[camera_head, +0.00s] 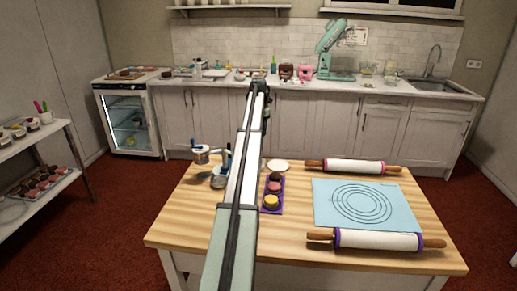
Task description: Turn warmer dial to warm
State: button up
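No dial can be made out clearly in the head view. A small white and brown pot (201,154) stands at the back left of the wooden table; I cannot tell whether it is the warmer. A second small vessel (219,177) with blue parts beside it stands just right of it, partly hidden by my arm. My arm reaches from the bottom middle over the table to a dark joint near the back counter. My gripper's fingers cannot be made out.
The wooden table (185,229) also holds a purple tray (272,210) of small cakes, a blue mat (327,202), and two rolling pins (353,166) (375,240). A shelf (62,133) stands left. A counter (427,95) with appliances runs along the back.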

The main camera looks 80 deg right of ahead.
jog(key=f+m, duration=0.4)
jog(key=m, duration=0.7)
jog(key=f+m, duration=0.5)
jog(key=m, duration=0.6)
jog(key=f+m, duration=0.4)
jog(key=m, duration=0.8)
jog(key=shift+d+f, duration=0.25)
jog(key=shift+f, duration=0.15)
grip_shut()
